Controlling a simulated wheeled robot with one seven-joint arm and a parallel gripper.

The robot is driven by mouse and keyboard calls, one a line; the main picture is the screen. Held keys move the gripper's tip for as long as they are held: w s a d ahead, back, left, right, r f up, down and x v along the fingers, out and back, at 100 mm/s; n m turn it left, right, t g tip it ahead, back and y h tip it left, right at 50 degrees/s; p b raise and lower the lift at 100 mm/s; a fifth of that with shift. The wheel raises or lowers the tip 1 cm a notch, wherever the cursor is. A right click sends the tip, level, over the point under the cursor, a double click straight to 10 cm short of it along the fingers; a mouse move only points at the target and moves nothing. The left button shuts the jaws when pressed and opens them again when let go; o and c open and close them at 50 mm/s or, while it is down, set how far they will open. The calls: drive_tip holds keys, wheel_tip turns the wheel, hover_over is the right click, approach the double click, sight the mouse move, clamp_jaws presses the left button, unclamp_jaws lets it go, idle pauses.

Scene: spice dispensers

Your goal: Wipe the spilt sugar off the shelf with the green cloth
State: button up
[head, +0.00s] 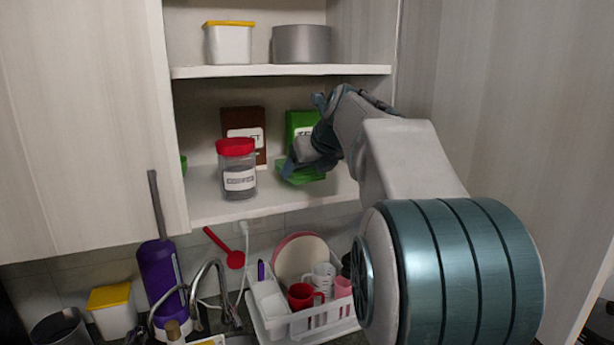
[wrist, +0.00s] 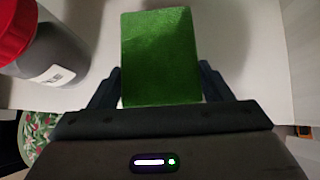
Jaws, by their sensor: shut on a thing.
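The green cloth (head: 304,175) is at the front of the lower shelf (head: 216,205), under my gripper (head: 308,155). In the wrist view the cloth (wrist: 160,50) shows as a flat green rectangle between the two fingers of my gripper (wrist: 160,75), which is shut on it. The cloth is low over the shelf; I cannot tell if it touches it. I cannot make out spilt sugar on the pale shelf in either view. Part of the shelf is hidden behind my arm and the cloth.
A red-lidded jar (head: 237,170) stands close left of the cloth. Behind stand a brown box (head: 258,120) and a green box (head: 300,122). The upper shelf (head: 280,70) is above my gripper. A dish rack (head: 290,325) with cups stands below.

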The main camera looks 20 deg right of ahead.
drive_tip(key=shift+r, duration=0.35)
drive_tip(key=s+b, duration=0.4)
drive_tip(key=s, duration=1.6)
idle(0.3)
